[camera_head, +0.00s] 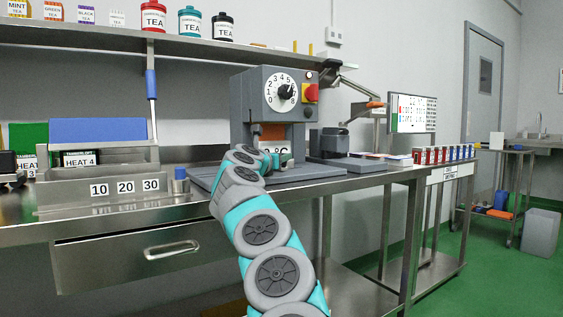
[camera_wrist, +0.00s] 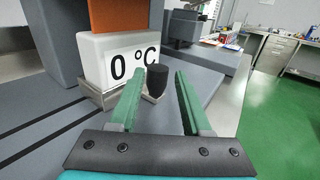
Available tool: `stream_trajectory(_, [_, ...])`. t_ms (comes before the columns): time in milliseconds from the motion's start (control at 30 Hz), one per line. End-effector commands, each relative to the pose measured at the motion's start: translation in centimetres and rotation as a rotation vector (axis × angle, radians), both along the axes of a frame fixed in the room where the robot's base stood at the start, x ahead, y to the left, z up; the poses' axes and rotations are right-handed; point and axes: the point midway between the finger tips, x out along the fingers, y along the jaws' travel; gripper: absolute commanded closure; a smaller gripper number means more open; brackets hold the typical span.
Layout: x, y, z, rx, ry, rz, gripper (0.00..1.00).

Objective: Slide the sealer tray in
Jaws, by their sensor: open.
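The sealer (camera_head: 248,105) is a grey machine with a numbered dial, standing on a grey base on the steel bench. In the wrist view, its white block (camera_wrist: 92,62) reads "0 °C" below an orange part. A thin metal tray (camera_wrist: 101,97) shows low at the block, and a dark upright knob (camera_wrist: 156,80) stands at its near right side. My gripper (camera_wrist: 161,76) is open, with its green fingers on either side of the knob; I cannot tell whether they touch it. In the head view my gripper (camera_head: 285,160) is at the sealer's front, partly hiding the tray area.
A steel rack marked 10, 20, 30 (camera_head: 125,188) stands left on the bench, with a blue-topped post (camera_head: 180,181) beside it. A dark device (camera_head: 329,143) is right of the sealer. A shelf (camera_head: 105,36) with tea tins runs above.

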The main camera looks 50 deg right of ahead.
Motion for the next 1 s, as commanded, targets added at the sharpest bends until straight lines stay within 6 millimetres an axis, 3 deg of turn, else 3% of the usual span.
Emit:
stream_trajectory(400, [-1.6,3.9,0.0,0.000,0.000,0.001,0.52])
stream_trajectory(1000, [-2.1,4.9,0.1,-0.002,-0.001,-0.001,0.52])
